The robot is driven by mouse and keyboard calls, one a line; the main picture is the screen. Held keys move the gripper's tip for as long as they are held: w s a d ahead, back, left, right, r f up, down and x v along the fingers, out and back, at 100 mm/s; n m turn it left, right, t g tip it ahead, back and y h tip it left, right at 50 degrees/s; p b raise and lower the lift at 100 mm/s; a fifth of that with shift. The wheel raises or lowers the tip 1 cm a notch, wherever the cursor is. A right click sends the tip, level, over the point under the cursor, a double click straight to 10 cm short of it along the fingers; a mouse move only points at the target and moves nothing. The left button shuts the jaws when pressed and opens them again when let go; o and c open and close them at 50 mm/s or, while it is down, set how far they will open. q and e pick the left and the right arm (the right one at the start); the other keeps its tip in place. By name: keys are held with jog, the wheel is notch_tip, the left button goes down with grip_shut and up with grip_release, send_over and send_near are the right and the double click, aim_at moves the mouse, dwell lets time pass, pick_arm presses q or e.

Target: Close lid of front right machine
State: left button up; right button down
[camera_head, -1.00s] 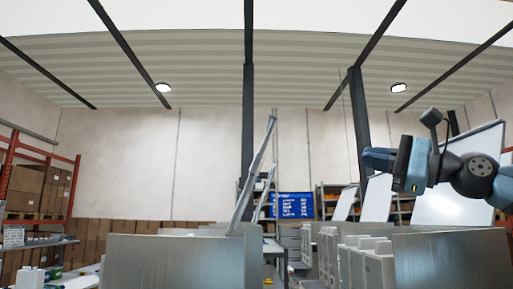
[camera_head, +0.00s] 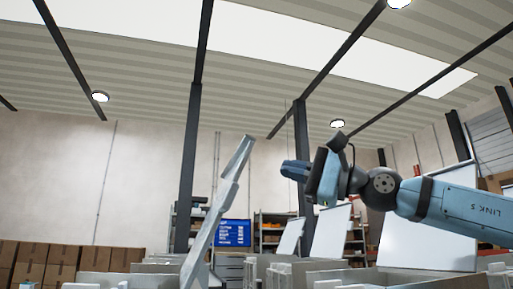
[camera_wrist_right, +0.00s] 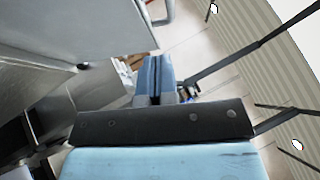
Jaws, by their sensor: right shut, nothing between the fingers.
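The front right machine shows in the head view only as a low grey top edge (camera_head: 430,272) at the bottom right. Its large pale lid (camera_head: 425,238) stands raised and tilted behind my right arm, which hides part of it. My right gripper (camera_head: 291,169) is left of this lid in the picture, high above the machines, with its fingers pointing left. In the right wrist view its blue fingers (camera_wrist_right: 153,78) are together with nothing between them. A grey panel (camera_wrist_right: 70,30) lies left of the fingers there; I cannot tell which part it is. My left gripper is not in view.
Another raised lid (camera_head: 217,215) stands nearly edge-on at the left. Smaller raised lids (camera_head: 331,232) stand further back. A blue screen (camera_head: 233,233), shelves and stacked boxes (camera_head: 45,262) are behind. The air above the machines is open.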

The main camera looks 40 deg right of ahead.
pick_arm(q)
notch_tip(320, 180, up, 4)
jog(key=p, duration=0.3)
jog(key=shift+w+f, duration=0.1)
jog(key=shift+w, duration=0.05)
pick_arm(e)
jog(key=w+a+r, duration=0.2)
jog(key=w+a, duration=0.2)
jog(key=a, duration=0.1)
jog(key=shift+w+r, duration=0.2)
jog(key=shift+r, duration=0.15)
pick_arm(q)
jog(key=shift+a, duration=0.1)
